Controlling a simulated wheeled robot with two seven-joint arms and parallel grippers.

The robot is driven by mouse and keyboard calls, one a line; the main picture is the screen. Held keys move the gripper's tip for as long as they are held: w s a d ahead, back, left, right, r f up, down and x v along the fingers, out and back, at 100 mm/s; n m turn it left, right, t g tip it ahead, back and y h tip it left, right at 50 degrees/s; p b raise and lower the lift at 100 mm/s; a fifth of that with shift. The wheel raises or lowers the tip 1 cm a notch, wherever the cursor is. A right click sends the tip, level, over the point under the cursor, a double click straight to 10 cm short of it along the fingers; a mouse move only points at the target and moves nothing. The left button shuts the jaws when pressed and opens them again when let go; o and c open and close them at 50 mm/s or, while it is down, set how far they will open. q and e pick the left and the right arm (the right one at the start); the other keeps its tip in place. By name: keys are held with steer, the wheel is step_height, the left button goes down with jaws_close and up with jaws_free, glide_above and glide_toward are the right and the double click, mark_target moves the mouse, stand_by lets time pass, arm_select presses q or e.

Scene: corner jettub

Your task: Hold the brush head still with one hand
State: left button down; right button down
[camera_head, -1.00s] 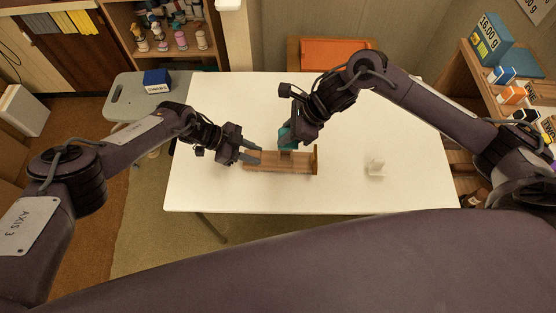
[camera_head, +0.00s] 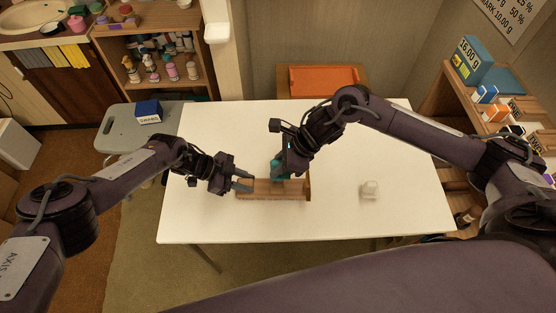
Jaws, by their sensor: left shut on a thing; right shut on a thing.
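A long wooden piece (camera_head: 270,189), which looks like the brush head, lies on the white table with a raised plate at its right end. My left gripper (camera_head: 245,181) is shut on its left end, fingers pointing right. My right gripper (camera_head: 278,172) is above the middle of the wood, shut on a small teal thing (camera_head: 276,171). The teal thing is partly hidden by the gripper. I cannot tell whether it touches the wood. Any bristles are too small or hidden to make out.
The white table (camera_head: 330,215) is mostly bare. A small whitish block (camera_head: 370,190) stands on it to the right. A grey stool (camera_head: 125,125) with a blue box (camera_head: 149,111) is at the left. Shelves (camera_head: 500,145) with small boxes stand close to the table's right side.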

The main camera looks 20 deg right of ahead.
mark_target(279, 177)
steer(key=shift+f, duration=1.85)
steer(key=shift+d+f, duration=0.1)
steer(key=shift+f, duration=1.1)
stand_by(0.7)
steer(key=c, duration=1.3)
jaws_free()
steer(key=shift+o, duration=0.5)
steer(key=v, duration=1.2)
